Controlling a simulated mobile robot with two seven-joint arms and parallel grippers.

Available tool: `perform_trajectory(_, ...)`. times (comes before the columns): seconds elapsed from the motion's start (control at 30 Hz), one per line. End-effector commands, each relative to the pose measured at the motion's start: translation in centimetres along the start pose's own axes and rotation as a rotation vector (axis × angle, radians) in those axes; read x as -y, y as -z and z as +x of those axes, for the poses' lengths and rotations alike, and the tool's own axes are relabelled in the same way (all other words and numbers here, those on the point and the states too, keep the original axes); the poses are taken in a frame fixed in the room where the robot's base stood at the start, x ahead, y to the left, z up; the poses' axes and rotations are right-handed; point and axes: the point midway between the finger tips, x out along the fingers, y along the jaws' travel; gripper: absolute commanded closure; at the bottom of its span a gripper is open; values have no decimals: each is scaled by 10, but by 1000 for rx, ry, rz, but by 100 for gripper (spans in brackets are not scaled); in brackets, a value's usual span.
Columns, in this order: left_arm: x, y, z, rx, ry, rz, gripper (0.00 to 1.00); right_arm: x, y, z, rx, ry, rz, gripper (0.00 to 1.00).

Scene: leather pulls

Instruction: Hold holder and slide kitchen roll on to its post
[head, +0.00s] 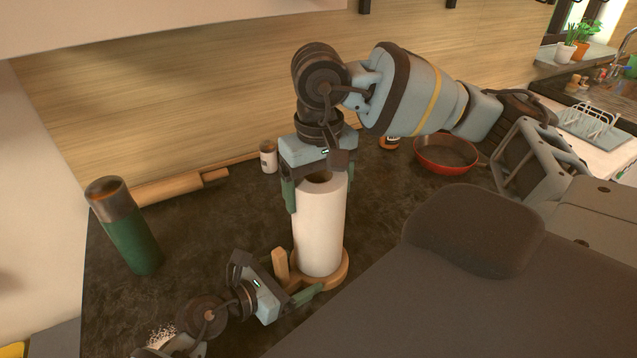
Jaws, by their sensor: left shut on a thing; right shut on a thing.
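The white kitchen roll (319,228) stands upright over the round wooden base of the holder (338,281). A short wooden upright (281,266) of the holder shows at the roll's left. The roll hides any central post, and its core looks dark at the top. I cannot tell whether the roll's bottom touches the base. My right gripper (319,197) comes from above and is shut on the roll's upper part, one finger on each side. My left gripper (297,284) is low at the front left, shut on the holder near its base edge.
A green flask (130,232) stands at the left. A wooden rolling pin (168,188) lies along the back wall, beside a small white jar (268,157). A red pan (446,153) sits back right. The dark counter between flask and roll is clear.

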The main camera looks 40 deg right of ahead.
Motion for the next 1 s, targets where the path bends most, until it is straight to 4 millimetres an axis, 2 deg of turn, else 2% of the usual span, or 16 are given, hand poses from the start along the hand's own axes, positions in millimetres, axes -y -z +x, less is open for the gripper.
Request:
perform_trajectory(0.17,1,3,1,-5,2,-2,29,0,0,0,0,0,0,55)
perform_trajectory(0.2,1,3,1,-5,2,-2,29,0,0,0,0,0,0,13)
perform_trajectory(0.3,1,3,1,-5,2,-2,29,0,0,0,0,0,0,0)
perform_trajectory(0.53,1,3,1,-5,2,-2,29,0,0,0,1,0,0,0)
perform_trajectory(0.67,1,3,1,-5,2,-2,29,1,1,-7,-1,1,0,0)
perform_trajectory(0.77,1,3,1,-5,2,-2,29,1,1,-20,-2,2,0,0)
perform_trajectory(1.0,1,3,1,-5,2,-2,29,1,1,-69,-4,2,0,0)
